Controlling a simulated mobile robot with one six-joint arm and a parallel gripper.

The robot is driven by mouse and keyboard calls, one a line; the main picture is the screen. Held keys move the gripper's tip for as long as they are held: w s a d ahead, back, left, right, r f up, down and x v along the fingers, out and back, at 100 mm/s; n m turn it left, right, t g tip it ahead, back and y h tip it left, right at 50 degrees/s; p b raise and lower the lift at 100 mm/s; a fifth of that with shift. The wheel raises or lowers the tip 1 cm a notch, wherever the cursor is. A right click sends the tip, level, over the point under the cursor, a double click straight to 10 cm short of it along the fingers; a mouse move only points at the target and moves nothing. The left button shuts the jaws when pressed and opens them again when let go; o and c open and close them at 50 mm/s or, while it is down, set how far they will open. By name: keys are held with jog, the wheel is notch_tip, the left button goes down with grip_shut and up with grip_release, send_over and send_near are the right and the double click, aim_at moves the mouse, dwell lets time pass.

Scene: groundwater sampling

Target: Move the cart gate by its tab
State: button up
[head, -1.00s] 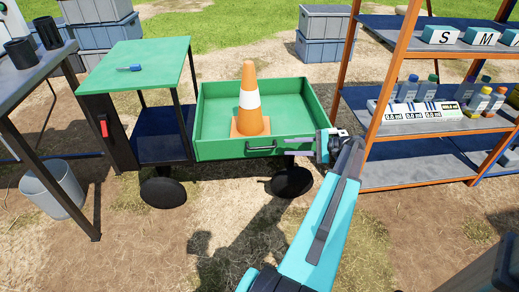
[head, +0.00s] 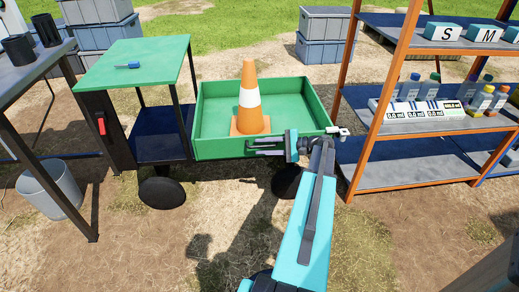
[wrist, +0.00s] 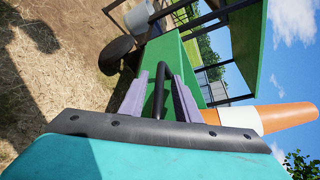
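The green cart gate (head: 218,147) is the low front panel of the cart's tray and stands upright. Its tab, a dark handle (wrist: 160,88), shows in the wrist view between my two grey fingers. Gaps show between the handle and the fingers, so my gripper (head: 258,145) looks open around it. I cannot tell whether a finger touches it. In the head view my gripper covers most of the handle. An orange and white cone (head: 249,100) stands in the tray behind the gate and also shows in the wrist view (wrist: 265,116).
An orange-framed shelf (head: 391,90) with bottles and boxes stands close to the right of my arm. Open ground lies in front of the cart.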

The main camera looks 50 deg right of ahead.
jog(key=shift+w+a+f, duration=0.15)
jog(key=shift+w+a, duration=0.2)
jog(key=shift+w, duration=0.15)
grip_shut()
jog(key=shift+a, duration=0.15)
jog(key=shift+a, duration=0.1)
